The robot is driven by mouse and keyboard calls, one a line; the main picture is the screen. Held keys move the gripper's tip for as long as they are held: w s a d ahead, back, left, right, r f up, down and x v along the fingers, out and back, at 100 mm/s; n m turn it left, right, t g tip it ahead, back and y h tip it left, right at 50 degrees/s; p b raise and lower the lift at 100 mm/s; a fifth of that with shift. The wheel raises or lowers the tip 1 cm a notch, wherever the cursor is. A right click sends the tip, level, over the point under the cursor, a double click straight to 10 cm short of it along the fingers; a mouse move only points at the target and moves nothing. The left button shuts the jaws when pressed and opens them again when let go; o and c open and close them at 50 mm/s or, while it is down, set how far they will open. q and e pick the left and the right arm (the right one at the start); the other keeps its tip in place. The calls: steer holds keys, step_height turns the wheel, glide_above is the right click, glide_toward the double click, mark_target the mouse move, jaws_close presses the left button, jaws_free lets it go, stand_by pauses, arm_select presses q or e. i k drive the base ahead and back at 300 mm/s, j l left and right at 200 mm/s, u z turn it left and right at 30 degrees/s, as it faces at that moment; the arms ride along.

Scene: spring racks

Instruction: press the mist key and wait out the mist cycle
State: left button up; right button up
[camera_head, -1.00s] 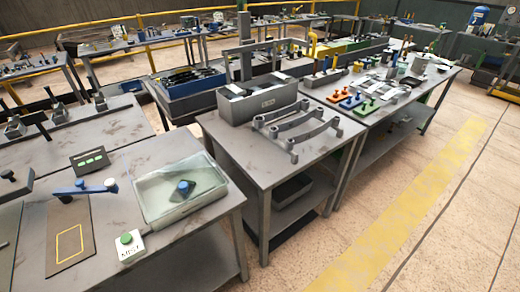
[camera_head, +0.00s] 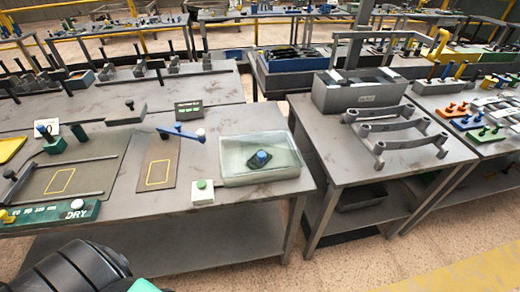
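The mist key is a small white block with a green round button (camera_head: 202,187) on the front edge of the near bench. Its MIST lettering was readable a second ago and is too small to read now. Just right of it stands a clear, pale-green box (camera_head: 230,173), with a dark plate carrying a blue knob (camera_head: 261,156) inside. I cannot see any mist in the box. A black, rounded part of my own arm shows at the bottom left, well short of the key. No gripper fingers show.
A second bench (camera_head: 335,172) with grey curved racks stands to the right, across a narrow gap.

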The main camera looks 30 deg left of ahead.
mark_target(202, 184)
steer(key=u, duration=1.45)
